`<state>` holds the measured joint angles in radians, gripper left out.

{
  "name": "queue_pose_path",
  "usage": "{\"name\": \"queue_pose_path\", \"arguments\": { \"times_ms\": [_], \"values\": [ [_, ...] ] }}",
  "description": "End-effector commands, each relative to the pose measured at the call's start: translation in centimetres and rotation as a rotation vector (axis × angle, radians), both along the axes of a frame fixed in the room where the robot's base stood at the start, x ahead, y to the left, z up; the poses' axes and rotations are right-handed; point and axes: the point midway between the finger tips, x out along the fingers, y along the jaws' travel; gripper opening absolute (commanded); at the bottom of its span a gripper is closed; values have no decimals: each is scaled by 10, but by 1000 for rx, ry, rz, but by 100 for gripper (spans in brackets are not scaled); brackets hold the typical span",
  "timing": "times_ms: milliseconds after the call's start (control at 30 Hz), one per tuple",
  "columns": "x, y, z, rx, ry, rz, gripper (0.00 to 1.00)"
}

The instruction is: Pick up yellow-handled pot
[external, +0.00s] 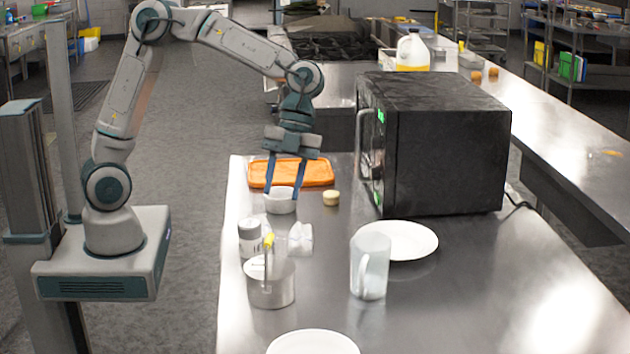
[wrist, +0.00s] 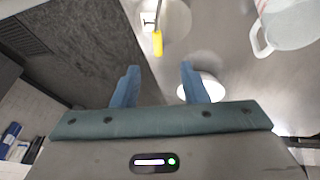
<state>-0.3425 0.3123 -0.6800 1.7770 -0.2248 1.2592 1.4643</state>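The metal pot (external: 270,285) stands near the left edge of the steel table in the external view, with a thin upright handle tipped in yellow (external: 268,241). In the wrist view the yellow handle (wrist: 157,43) shows at the top, ahead of the fingers; the pot body is hard to make out there. My gripper (external: 285,190) points down farther back, its fingers at a small white bowl (external: 280,204). I cannot tell whether they touch it. In the wrist view my gripper (wrist: 157,78) has its fingers apart, with no pot between them.
A shaker (external: 249,238) and a crumpled white item (external: 300,238) stand close behind the pot. A clear pitcher (external: 370,268) is to its right. Plates (external: 405,238) (external: 312,343), an orange board (external: 315,173), a small pale round item (external: 331,198) and a black microwave (external: 440,145) are also there.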

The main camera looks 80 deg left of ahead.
Motion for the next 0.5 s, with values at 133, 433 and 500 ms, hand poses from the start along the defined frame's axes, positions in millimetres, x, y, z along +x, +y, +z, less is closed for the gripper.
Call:
{"name": "queue_pose_path", "arguments": {
  "times_ms": [133, 433, 500],
  "values": [
    [-3, -7, -12, -13, 3, -21, 40],
    [-17, -25, -64, -10, 3, -17, 40],
    [-19, -28, -71, -10, 1, -16, 40]
  ]
}}
